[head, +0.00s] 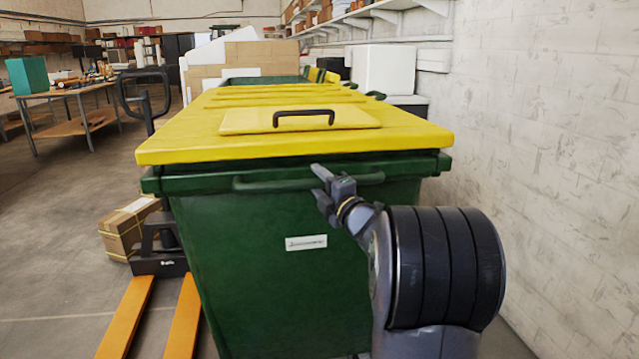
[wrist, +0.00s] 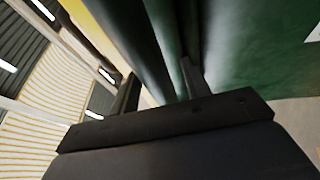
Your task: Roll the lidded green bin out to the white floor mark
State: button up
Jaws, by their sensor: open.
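The green bin (head: 255,260) stands straight ahead in the head view, with its yellow lid (head: 190,140) shut on top. The lid has a hatch with a dark handle (head: 304,115). A green bar handle (head: 250,184) runs across the bin's front just under the rim. My gripper (head: 325,178) is at the right part of this bar, and its jaws are open. In the wrist view the two fingers (wrist: 160,85) stand apart, with the green bar (wrist: 146,50) between or just beyond them; I cannot tell whether they touch it. The white floor mark is not visible.
An orange pallet jack (head: 128,315) stands close to the bin's left, with a cardboard box (head: 128,228) beside it. A white wall (head: 540,150) runs along the right. A workbench (head: 75,92) stands at the far left.

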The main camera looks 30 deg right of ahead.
jog(key=shift+c, duration=0.3)
grip_shut()
jog(key=shift+a+f, duration=0.1)
